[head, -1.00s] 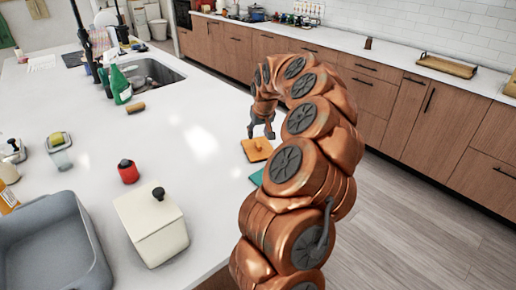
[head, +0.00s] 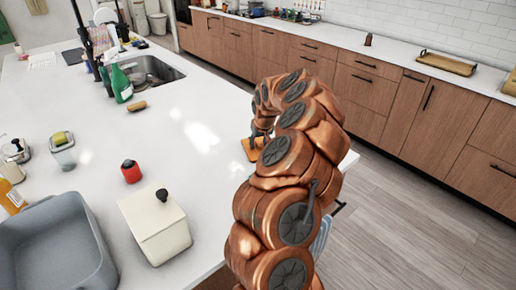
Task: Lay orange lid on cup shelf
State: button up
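The orange lid (head: 250,152) lies flat near the right edge of the white island counter, partly hidden by my arm. My gripper (head: 257,136) is low over the lid, at its far right side. Its fingers are small and partly covered by my arm, so I cannot tell whether they touch the lid or how far they are open. I cannot make out a cup shelf for certain in this view.
A cream lidded box (head: 157,235), a red jar (head: 131,172) and a grey basin (head: 50,246) stand on the near left of the island. A green bottle (head: 121,84) stands beside the sink (head: 150,70). The middle of the counter is clear.

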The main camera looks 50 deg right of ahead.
grip_shut()
